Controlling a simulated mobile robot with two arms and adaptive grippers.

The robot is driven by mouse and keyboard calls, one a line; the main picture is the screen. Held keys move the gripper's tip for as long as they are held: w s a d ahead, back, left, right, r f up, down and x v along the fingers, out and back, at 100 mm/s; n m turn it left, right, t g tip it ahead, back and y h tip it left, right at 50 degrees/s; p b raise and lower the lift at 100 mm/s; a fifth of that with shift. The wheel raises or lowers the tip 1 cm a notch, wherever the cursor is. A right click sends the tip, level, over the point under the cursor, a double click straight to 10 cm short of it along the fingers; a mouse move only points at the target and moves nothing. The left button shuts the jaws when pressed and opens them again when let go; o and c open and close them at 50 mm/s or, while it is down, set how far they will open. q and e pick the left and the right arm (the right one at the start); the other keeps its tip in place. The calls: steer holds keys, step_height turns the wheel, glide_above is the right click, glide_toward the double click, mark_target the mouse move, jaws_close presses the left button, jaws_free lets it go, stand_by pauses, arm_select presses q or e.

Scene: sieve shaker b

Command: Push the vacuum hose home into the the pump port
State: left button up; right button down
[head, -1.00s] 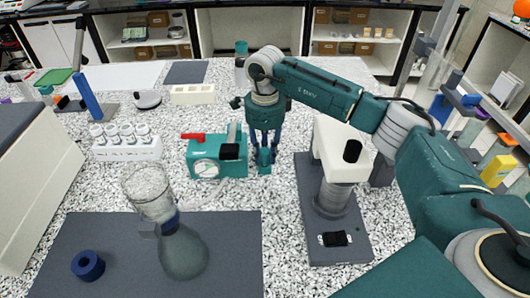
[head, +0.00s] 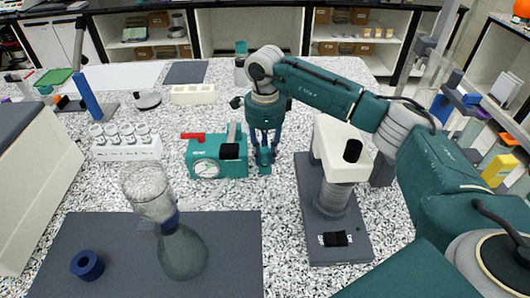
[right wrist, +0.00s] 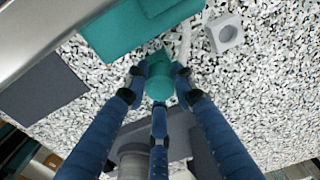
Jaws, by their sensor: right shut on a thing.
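The teal pump (head: 203,168) with a round gauge and a red lever stands at the middle of the bench. My right gripper (head: 264,158) points down just right of it, its fingers shut around a small teal piece (right wrist: 158,78), apparently the vacuum hose's end fitting. A pale hose (right wrist: 186,42) runs off beside this piece in the right wrist view. The teal pump body also shows there (right wrist: 135,25), close to the held piece. The pump port itself cannot be made out, nor whether the fitting touches it. My left gripper is not in view.
A glass flask (head: 183,252) with a funnel (head: 148,188) and a blue ring (head: 88,265) stand on a dark mat at front left. A white-and-grey device (head: 335,150) stands right of my gripper. A bottle rack (head: 128,150) is left of the pump. Bare bench lies between.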

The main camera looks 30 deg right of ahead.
mark_target(265, 150)
steer(key=shift+f+b, duration=0.35)
stand_by(0.7)
steer(key=c, duration=1.4)
jaws_free()
steer(key=shift+w, duration=0.1)
steer(key=shift+o, duration=0.2)
step_height(265, 150, up, 12)
